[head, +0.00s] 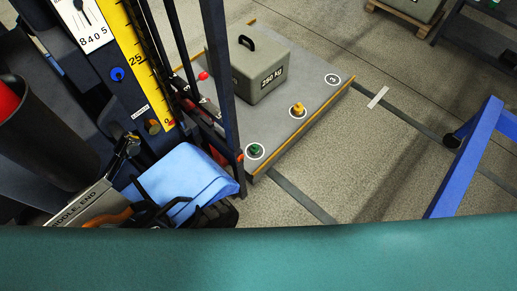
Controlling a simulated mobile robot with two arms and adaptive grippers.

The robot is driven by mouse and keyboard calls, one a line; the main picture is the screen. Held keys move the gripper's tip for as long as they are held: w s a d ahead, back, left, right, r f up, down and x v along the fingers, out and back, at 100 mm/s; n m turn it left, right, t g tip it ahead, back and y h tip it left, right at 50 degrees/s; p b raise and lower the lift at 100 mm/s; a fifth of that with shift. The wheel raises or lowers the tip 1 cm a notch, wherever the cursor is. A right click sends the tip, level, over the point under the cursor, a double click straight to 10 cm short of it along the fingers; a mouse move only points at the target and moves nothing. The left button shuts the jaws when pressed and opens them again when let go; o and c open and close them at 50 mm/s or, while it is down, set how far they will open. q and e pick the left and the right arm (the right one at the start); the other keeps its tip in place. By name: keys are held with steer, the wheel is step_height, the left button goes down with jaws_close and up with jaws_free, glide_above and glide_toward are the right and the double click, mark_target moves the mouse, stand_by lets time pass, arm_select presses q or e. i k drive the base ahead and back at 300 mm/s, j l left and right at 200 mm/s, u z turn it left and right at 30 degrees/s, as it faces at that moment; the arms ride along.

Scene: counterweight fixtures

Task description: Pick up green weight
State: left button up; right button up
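The green weight (255,150) is a small knob-shaped piece. It stands upright in a white-ringed spot at the near corner of the grey platform (265,118). Neither of my grippers can be made out in the head view, and nothing is seen touching the green weight. A yellow weight (297,109) stands in another ringed spot further right along the platform edge. A red-topped piece (203,76) shows at the left, partly behind dark posts.
A grey 250 kg block (262,77) with a black handle sits on the platform. A dark upright frame (219,80) stands close left of the green weight, with a blue cloth (187,182) below. A blue stand (468,160) is at right. Floor between is clear.

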mark_target(254, 148)
steer(key=i+l+u, duration=0.4)
steer(key=l, duration=0.25)
steer(key=i+l+u, duration=0.25)
steer(key=l+u, duration=0.2)
steer(key=l, duration=0.3)
steer(key=i, duration=0.05)
